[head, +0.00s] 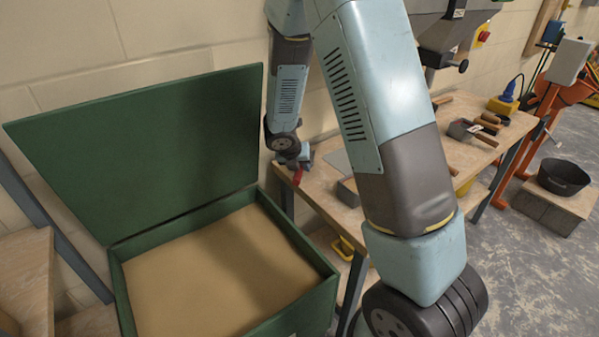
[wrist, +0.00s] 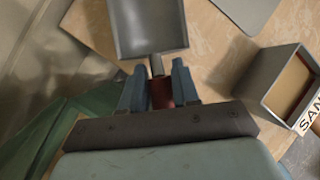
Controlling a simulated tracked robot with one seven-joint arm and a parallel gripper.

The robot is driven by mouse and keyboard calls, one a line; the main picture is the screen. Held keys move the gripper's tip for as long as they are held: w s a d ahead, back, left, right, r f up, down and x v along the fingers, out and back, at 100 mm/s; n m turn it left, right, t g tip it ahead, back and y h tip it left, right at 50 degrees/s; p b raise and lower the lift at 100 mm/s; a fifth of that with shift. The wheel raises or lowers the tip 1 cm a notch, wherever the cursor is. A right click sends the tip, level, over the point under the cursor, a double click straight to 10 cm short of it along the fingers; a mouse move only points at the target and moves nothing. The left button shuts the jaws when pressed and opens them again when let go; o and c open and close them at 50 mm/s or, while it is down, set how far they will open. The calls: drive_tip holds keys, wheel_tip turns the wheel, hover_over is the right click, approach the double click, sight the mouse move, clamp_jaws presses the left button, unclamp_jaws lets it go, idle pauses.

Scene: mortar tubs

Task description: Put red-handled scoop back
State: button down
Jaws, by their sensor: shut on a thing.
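The scoop has a grey metal pan (wrist: 150,28) and a red handle (wrist: 162,95). In the wrist view my gripper (wrist: 159,82) is shut on the red handle, one blue finger on each side, with the pan pointing away from it. In the head view my gripper (head: 301,160) is at the left end of the workbench (head: 315,190), and a bit of the red handle (head: 298,177) shows beneath it. The pan is hard to make out there. I cannot tell whether the scoop touches the bench.
A grey box (wrist: 272,75) with a label reading "SAN" stands to the right of the scoop. A green bin (head: 122,290) of sand stands open at left, lid (head: 150,150) raised. Trowels (head: 488,125) lie farther along the bench. A black bucket (head: 564,177) stands at far right.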

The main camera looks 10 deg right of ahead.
drive_tip(key=shift+f, duration=1.15)
drive_tip(key=c, duration=0.8)
unclamp_jaws()
